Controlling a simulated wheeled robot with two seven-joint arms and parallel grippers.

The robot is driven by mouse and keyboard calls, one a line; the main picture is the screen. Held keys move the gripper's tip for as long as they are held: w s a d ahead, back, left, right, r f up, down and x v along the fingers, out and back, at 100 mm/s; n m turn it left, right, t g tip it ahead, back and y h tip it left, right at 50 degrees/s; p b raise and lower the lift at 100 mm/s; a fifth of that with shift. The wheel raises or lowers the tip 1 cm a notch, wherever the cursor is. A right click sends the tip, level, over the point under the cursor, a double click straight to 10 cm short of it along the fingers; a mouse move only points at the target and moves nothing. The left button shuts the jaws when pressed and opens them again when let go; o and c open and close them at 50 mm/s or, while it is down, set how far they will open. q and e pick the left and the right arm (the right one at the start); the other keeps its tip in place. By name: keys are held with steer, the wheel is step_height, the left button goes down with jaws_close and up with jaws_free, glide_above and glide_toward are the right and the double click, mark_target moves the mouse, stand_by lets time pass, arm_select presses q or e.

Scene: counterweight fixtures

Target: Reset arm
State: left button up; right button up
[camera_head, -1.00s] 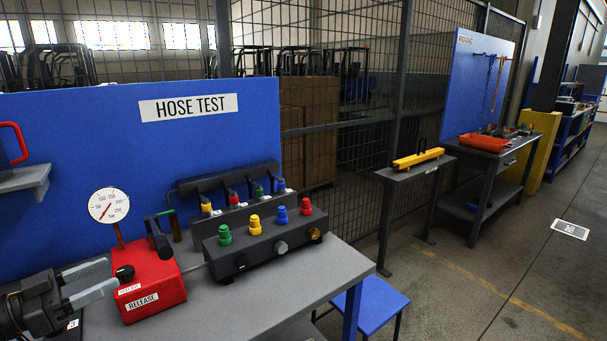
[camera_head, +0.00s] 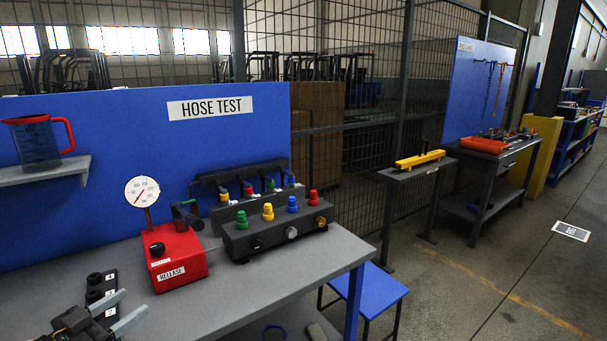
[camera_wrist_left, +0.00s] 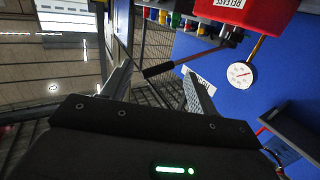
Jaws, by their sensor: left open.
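My left gripper (camera_head: 136,300) is at the bottom left of the head view, over the grey bench. Its two pale fingers are open and apart, with nothing seen between them. The red pump box (camera_head: 178,258) with a "RELEASE" label and black knob stands beyond the fingers, apart from them. A white dial gauge (camera_head: 142,192) rises from it, and a black-gripped lever (camera_head: 187,216) leans at its back. In the left wrist view the open fingers (camera_wrist_left: 158,75) point towards the lever (camera_wrist_left: 165,68), the red box (camera_wrist_left: 240,12) and the gauge (camera_wrist_left: 240,73). My right gripper is not in view.
A black manifold (camera_head: 278,234) with coloured caps stands right of the pump. A black numbered block (camera_head: 98,287) lies beside my left gripper. A jug (camera_head: 38,143) stands on a wall shelf (camera_head: 45,172). A blue stool (camera_head: 370,290) is right of the bench (camera_head: 235,288). The bench front is clear.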

arm_select(q)
steer(key=s+d+f+n+g+y, duration=0.2)
steer(key=s+f+y, duration=0.2)
steer(key=f, duration=0.5)
steer(key=s+d+f+n+g+y, duration=0.2)
steer(key=s+f+y, duration=0.25)
steer(key=f, duration=0.55)
steer(key=s+d+f+g+h, duration=0.1)
steer(key=s+d+f+g, duration=0.35)
steer(key=s, duration=0.35)
steer(key=s+d+f+g, duration=0.4)
steer(key=s+d, duration=0.1)
steer(key=s, duration=0.4)
step_height(320, 180, down, 27)
steer(key=s+g, duration=0.1)
steer(key=s, duration=0.1)
steer(key=s+a+f+m+g, duration=0.1)
steer(key=s+a+f, duration=0.2)
steer(key=s+f, duration=1.1)
steer(key=shift+s+a+f, duration=0.2)
steer(key=shift+s+f, duration=0.1)
steer(key=shift+s, duration=0.35)
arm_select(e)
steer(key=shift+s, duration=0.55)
